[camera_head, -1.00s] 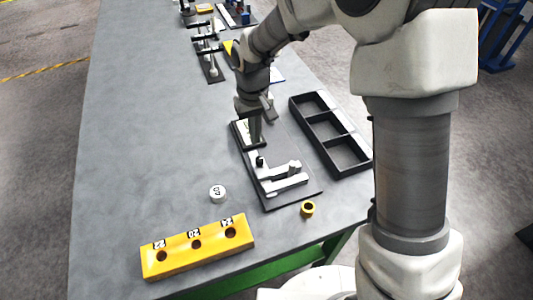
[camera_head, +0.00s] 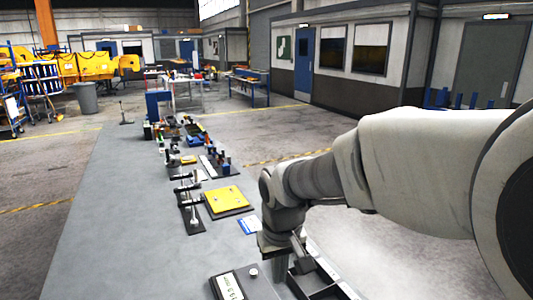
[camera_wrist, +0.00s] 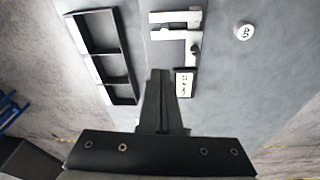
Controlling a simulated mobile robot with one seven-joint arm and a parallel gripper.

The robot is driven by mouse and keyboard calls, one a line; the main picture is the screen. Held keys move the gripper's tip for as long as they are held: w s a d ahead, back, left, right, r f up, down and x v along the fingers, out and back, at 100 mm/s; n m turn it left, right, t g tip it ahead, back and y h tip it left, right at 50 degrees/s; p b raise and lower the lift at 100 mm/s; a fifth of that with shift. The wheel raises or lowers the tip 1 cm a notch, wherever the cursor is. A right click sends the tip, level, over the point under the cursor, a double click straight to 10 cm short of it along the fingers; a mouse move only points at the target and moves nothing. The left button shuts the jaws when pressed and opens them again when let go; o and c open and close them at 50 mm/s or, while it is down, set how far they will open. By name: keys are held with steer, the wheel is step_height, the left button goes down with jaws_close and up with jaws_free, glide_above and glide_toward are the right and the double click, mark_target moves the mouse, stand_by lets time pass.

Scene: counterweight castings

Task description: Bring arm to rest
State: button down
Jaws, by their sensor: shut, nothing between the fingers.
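My gripper (camera_wrist: 160,74) shows in the wrist view with its fingers together and nothing between them. In the head view my gripper (camera_head: 281,264) points down at the lower middle, in front of part of the black tray. The table holds a measuring fixture with a pale metal bracket (camera_wrist: 180,38) and a small label plate (camera_wrist: 184,84). The fingertips appear just left of the label plate in the wrist view; their height above the table is hard to tell. In the head view the label plate (camera_head: 229,287) is left of my gripper.
A black three-compartment tray (camera_wrist: 104,55) lies beside the fixture. A white numbered cylinder (camera_wrist: 243,32) stands on the table. Farther along the table (camera_head: 130,220) are a yellow plate (camera_head: 228,199), a blue-and-white card (camera_head: 249,225) and black stands (camera_head: 190,212). The table's left side is clear.

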steer(key=s+d+r+m+t, duration=0.1)
steer(key=s+d+r, duration=0.2)
steer(key=s+d, duration=0.2)
steer(key=s+d+r+m+t, duration=0.2)
steer(key=s+d+r, duration=0.2)
steer(key=s, duration=0.6)
steer(key=shift+d+r+t, duration=0.2)
steer(key=shift+d+t, duration=0.1)
steer(key=shift+d, duration=0.9)
